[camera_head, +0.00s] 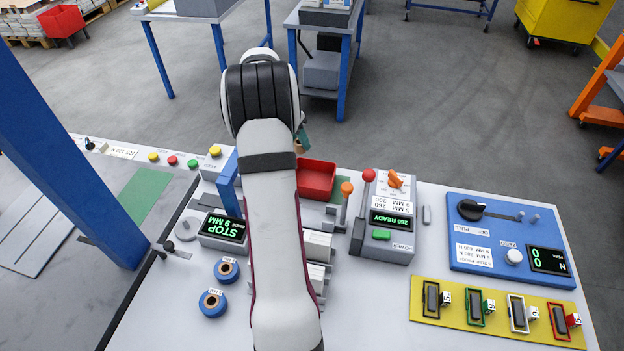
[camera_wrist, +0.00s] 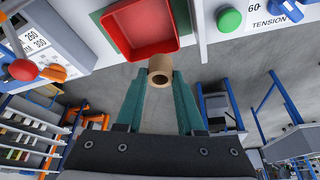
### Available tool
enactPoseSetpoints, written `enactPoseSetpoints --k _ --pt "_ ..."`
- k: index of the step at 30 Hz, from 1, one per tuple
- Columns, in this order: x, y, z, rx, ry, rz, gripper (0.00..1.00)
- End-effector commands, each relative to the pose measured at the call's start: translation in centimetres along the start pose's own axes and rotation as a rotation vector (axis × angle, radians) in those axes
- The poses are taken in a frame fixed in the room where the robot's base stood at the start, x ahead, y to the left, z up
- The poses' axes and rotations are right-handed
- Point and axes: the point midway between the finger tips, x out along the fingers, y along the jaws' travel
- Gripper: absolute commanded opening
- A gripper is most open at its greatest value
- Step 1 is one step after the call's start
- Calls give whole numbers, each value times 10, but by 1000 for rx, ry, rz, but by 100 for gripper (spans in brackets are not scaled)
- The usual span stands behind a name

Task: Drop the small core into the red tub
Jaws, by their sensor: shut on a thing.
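The small core is a short tan cardboard tube (camera_wrist: 161,70). My gripper (camera_wrist: 162,77) has teal fingers shut on it, and its open end shows in the wrist view. In the head view a bit of the core (camera_head: 298,147) shows under my arm, with a teal fingertip beside it. The red tub (camera_head: 316,178) is an open, shallow box on the bench; it also shows in the wrist view (camera_wrist: 140,30) and looks empty where visible. The core is just outside the tub's rim in both views, at its far left in the head view. Its height above the tub is hard to judge.
Near the tub are an orange-knobbed lever (camera_head: 346,188) and a grey READY control box (camera_head: 384,220). A STOP display box (camera_head: 223,228) stands left of my arm. Two blue rolls (camera_head: 213,303) lie in front of it. A blue post (camera_head: 60,130) rises at the left.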

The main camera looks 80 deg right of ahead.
Motion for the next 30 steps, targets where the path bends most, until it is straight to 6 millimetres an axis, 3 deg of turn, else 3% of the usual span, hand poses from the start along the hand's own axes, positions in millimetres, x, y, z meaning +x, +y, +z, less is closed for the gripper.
enactPoseSetpoints --k 3,6,16,27,28,30 --pt "21 19 -13 74 0 33 0" --pt "30 26 -16 98 1 44 0" --pt "73 26 2 98 0 45 0" --pt "83 26 6 98 1 43 0" --pt "83 26 6 98 1 43 39" --pt "82 26 6 98 1 43 52"
